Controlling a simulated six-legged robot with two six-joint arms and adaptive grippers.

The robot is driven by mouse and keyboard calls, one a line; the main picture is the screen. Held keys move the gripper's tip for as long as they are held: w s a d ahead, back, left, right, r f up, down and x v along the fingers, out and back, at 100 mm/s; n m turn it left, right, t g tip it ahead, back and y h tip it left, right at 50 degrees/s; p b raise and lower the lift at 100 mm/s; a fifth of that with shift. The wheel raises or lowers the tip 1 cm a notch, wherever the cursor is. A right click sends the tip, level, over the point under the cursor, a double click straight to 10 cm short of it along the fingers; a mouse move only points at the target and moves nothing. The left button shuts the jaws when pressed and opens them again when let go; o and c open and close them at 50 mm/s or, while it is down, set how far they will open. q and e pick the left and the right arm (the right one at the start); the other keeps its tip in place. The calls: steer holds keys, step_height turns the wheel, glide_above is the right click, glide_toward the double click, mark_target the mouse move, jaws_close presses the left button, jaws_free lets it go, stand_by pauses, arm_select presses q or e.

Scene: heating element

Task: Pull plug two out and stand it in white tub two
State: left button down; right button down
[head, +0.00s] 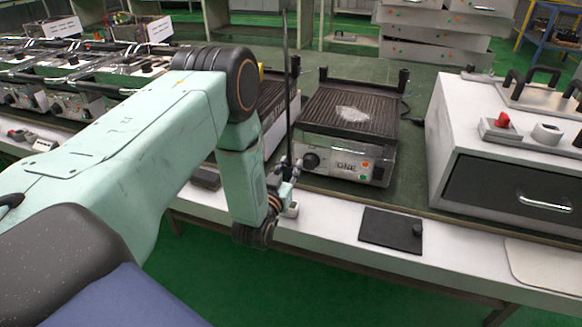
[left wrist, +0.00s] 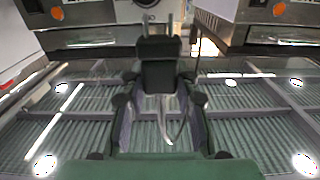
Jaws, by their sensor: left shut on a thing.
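My left gripper (head: 285,172) is low over the front edge of the bench, left of the heater marked ONE (head: 345,130). In the left wrist view the gripper (left wrist: 160,95) is shut on a black plug (left wrist: 160,72), its fingers on either side of it. Light pin-like shapes show at the plug's far end, pointing towards the gap between two heaters. A small white thing (head: 292,210), perhaps a tub, sits just beside the gripper; its number cannot be read. A second heater (head: 272,95) is partly hidden behind my arm. My right gripper is not in view.
A black plate (head: 391,230) lies on the pale front strip of the bench. A grey-white cabinet (head: 505,150) with a drawer stands at the right. More heaters (head: 75,85) stand at the left. The front strip between the gripper and the black plate is clear.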

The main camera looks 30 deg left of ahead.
arm_select(q)
steer(key=shift+s+d+f+b, duration=0.1)
steer(key=shift+f+b, duration=0.1)
steer(key=shift+b, duration=0.1)
steer(key=shift+a+f+b, duration=0.2)
steer(key=shift+f+b, duration=0.65)
steer(key=shift+f, duration=0.3)
steer(key=shift+d+f+b, duration=0.15)
steer(key=shift+f+b, duration=0.65)
steer(key=shift+f, duration=0.15)
steer(key=shift+f+b, duration=0.4)
steer(key=shift+f, duration=0.2)
steer(key=shift+r, duration=0.1)
steer(key=shift+f+b, duration=1.6)
steer(key=shift+f, duration=0.75)
steer(key=c, duration=0.9)
jaws_free()
steer(key=shift+c, duration=0.2)
